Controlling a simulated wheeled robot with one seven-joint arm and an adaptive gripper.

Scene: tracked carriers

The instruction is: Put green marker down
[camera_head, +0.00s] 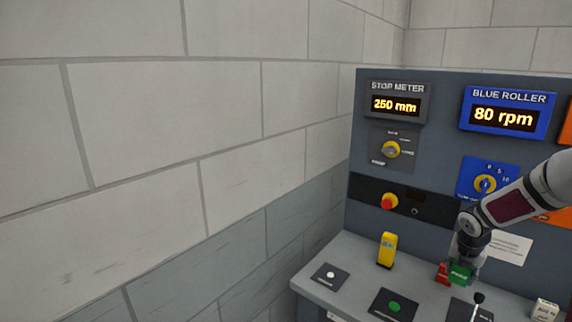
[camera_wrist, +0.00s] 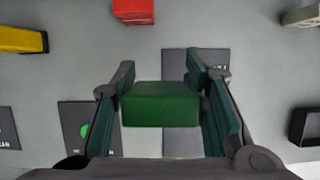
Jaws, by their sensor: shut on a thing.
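The green marker (camera_wrist: 160,105) is a small green block held between the two fingers of my gripper (camera_wrist: 162,108) in the wrist view. It also shows in the head view (camera_head: 460,275), below my arm and over the grey console desk (camera_head: 340,262). My gripper (camera_head: 464,268) is shut on it. In the wrist view the desk shows beneath and around the block. I cannot tell whether the block touches the desk.
A red block (camera_wrist: 133,11) lies beyond the gripper, left in the head view (camera_head: 442,272). A yellow block (camera_head: 387,250) stands further left. A plate with a green button (camera_head: 394,306), a small black lever (camera_head: 477,302) and a white block (camera_head: 545,310) are nearby. The upright panel (camera_head: 365,223) rises behind.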

